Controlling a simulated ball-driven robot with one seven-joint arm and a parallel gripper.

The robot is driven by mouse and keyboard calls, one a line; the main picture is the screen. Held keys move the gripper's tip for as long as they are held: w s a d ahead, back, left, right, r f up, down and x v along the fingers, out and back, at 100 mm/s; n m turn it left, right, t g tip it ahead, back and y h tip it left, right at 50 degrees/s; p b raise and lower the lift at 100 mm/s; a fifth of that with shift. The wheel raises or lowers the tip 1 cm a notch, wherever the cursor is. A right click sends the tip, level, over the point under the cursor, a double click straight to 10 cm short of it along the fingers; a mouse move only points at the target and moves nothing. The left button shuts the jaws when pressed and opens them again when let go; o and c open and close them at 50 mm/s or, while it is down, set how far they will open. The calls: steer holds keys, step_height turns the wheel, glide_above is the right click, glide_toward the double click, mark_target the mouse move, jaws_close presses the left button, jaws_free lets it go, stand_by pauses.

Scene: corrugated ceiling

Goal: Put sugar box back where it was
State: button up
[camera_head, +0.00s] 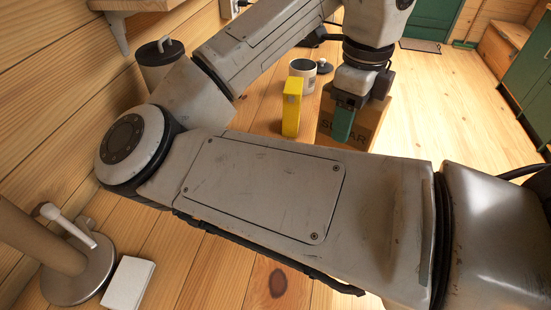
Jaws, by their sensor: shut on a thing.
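The sugar box (372,122) is a brown box with dark lettering, of which "SU" and "AR" show. It stands roughly upright at the right of the wooden counter. My gripper (345,118) comes down onto it from above and is shut on it. One green finger lies across the front face and covers part of the lettering; the other finger is hidden. The lower part of the box is hidden behind my arm, so I cannot tell whether it touches the counter.
A yellow box (292,107) stands left of the sugar box, with a white cup (303,74) behind it. A grey lidded canister (159,62) is by the wall. A holder base (80,268) and white block (128,284) are front left. Green cabinets (527,75) are right.

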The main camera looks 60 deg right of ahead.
steer(key=w+a+f+p, duration=0.1)
steer(key=w+a+f, duration=0.2)
steer(key=w+f, duration=0.8)
steer(key=shift+f, duration=0.45)
steer(key=shift+f, duration=0.15)
steer(key=o, duration=1.2)
steer(key=shift+c, duration=0.2)
step_height(320, 180, up, 12)
steer(key=shift+r, duration=0.2)
